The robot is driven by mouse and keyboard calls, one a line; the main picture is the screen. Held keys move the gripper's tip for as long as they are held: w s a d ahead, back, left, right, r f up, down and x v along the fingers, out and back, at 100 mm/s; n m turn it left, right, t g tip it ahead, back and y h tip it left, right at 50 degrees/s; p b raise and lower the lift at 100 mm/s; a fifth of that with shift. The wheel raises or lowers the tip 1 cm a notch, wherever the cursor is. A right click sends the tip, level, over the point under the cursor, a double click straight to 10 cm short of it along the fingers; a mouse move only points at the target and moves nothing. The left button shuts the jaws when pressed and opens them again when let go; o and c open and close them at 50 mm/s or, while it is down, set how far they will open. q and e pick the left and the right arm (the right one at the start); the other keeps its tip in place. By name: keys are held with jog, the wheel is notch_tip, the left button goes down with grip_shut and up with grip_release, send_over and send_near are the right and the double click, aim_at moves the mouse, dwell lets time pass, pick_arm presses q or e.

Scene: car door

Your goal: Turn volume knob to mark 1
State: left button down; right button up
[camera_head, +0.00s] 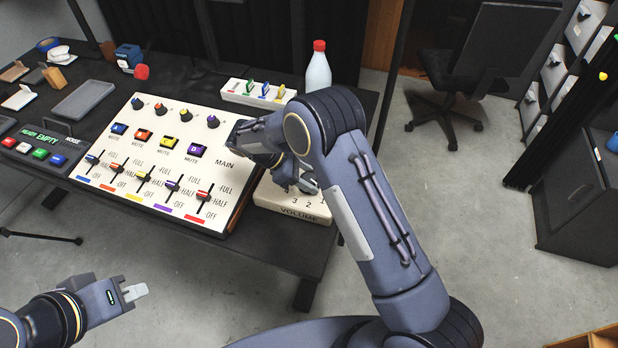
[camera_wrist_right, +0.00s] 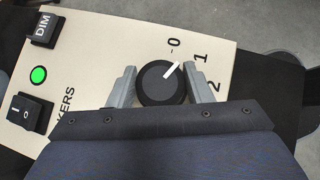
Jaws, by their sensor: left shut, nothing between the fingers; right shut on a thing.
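The black round volume knob (camera_wrist_right: 160,86) sits on a cream panel in the right wrist view. Its white pointer line points to the upper right, between the marks 0 and 1. My right gripper (camera_wrist_right: 162,82) is shut on the knob, one grey finger on each side. In the head view the cream VOLUME box (camera_head: 292,207) stands at the table's front right corner. My right gripper (camera_head: 300,184) is over it, and my arm hides the knob there. My left gripper (camera_head: 137,292) is shut and empty, away from the table at the lower left.
A mixer panel (camera_head: 215,163) with sliders and knobs stands left of the box. A bottle with a red cap (camera_head: 318,70) and a small switch box (camera_head: 247,96) are behind. A DIM switch (camera_wrist_right: 43,30) and green light (camera_wrist_right: 38,74) share the knob's panel.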

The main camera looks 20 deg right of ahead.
jog(key=shift+m+g, duration=0.6)
jog(key=shift+m, duration=0.3)
jog(key=o, duration=1)
jog(key=v, duration=0.7)
jog(key=shift+w+r+b, duration=0.1)
jog(key=shift+b, duration=0.3)
jog(key=shift+w+a+r, duration=0.1)
jog(key=shift+a+r, duration=0.1)
jog(key=shift+r, duration=0.1)
